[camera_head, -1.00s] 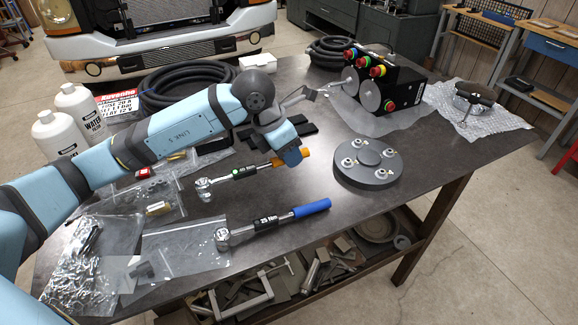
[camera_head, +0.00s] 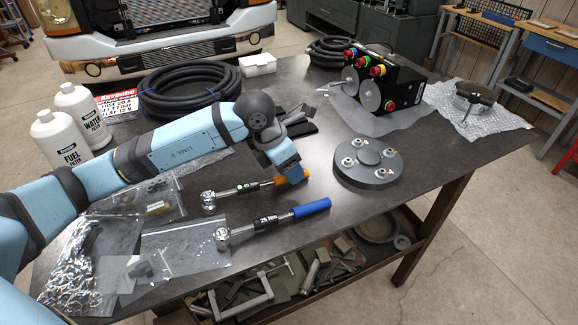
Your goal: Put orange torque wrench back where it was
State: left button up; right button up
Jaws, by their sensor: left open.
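The orange torque wrench (camera_head: 250,187) lies on or very close to the dark table, with its silver ratchet head to the left and its orange handle to the right. My left gripper (camera_head: 291,174) is over the orange handle, with its fingers open around or just above it. The gripper hides part of the handle, so I cannot tell whether they touch. The blue torque wrench (camera_head: 272,221) lies nearer the front, roughly parallel to the orange one. My right gripper is not in view.
A round grey hub with studs (camera_head: 368,164) sits right of my gripper. A black control box (camera_head: 385,82) and a coiled black hose (camera_head: 185,88) stand behind. The table is clear right of the blue wrench.

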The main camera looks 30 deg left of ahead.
pick_arm(q)
jog(key=v, duration=1.2)
jog(key=shift+r, duration=0.2)
jog(key=shift+f, duration=0.1)
